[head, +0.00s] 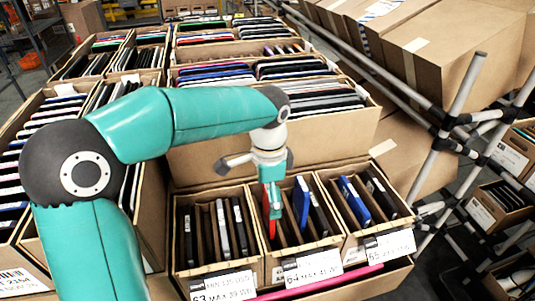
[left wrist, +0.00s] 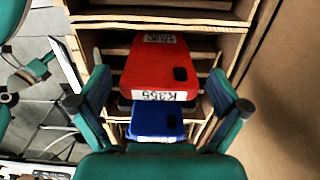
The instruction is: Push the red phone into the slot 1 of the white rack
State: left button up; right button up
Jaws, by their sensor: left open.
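The red phone (left wrist: 155,68) shows in the left wrist view, in a divided carton, with a white label on its near end. In the head view only a thin red edge (head: 266,212) of it shows beside my gripper, in the carton labelled 64. My left gripper (head: 273,192) points down over that carton. In the left wrist view its two fingers (left wrist: 158,84) are apart, one on each side of the red phone; I cannot tell whether they touch it. A blue phone (left wrist: 156,121) is nearer the gripper. No white rack is clearly visible. My right gripper is not in view.
Cartons labelled 63 (head: 222,285) and 65 (head: 391,245) stand either side, holding several upright phones. Larger cartons full of devices (head: 320,97) stand behind. Grey pipe railing (head: 465,85) and closed boxes (head: 450,50) are at the right.

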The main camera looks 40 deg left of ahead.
pick_arm(q)
notch_tip(320, 180, up, 14)
jog(key=p, duration=0.1)
jog(key=shift+s+a+r+p, duration=0.15)
jog(key=shift+r+p, duration=0.05)
jog(key=shift+p, duration=0.2)
